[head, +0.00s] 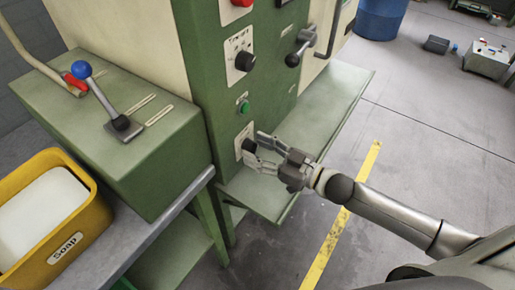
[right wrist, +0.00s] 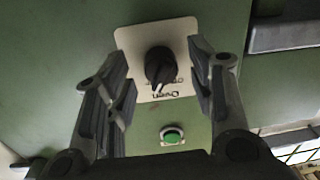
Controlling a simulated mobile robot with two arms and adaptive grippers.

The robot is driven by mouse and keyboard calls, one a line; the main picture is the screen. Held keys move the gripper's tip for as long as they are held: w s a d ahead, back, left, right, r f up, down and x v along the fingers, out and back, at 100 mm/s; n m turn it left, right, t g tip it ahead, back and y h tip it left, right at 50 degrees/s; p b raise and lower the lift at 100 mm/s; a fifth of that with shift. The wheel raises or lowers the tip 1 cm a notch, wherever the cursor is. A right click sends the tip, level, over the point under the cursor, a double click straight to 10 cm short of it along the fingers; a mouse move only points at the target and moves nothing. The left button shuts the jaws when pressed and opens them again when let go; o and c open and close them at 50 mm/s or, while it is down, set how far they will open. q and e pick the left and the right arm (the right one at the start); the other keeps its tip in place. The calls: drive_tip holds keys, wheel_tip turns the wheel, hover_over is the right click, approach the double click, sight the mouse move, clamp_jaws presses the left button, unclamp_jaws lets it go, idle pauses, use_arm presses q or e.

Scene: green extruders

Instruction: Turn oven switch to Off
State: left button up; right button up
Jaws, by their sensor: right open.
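The oven switch is a black rotary knob (right wrist: 159,66) on a white label plate (right wrist: 137,40) on the green machine front. In the right wrist view the plate's lettering is upside down and partly covered; the pointer setting is hard to read. In the head view the switch (head: 248,146) is low on the panel, partly behind my fingertips. My right gripper (head: 257,149) is open, with its fingers on either side of the knob. In the right wrist view there is a visible gap between the knob and each finger of the gripper (right wrist: 160,72). My left gripper is out of view.
A green button (head: 244,106) and a larger labelled knob (head: 245,61) are above the switch. A black-handled lever (head: 302,46) is at the upper right. A green shelf (head: 325,120) juts out beside my right gripper. A yellow soap bin (head: 88,222) stands left.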

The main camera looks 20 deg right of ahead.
drive_tip(key=shift+w+a, duration=0.2)
drive_tip(key=shift+c, duration=0.2)
drive_tip(key=c, duration=1)
drive_tip(key=shift+o, duration=0.2)
drive_tip(key=shift+r+n+h+p, duration=0.15)
drive_tip(key=shift+n+p, duration=0.55)
drive_tip(key=shift+n, duration=2.15)
drive_tip(key=shift+f+n+h+p, duration=0.2)
drive_tip(key=shift+n+p, duration=0.5)
drive_tip(key=shift+n, duration=2.15)
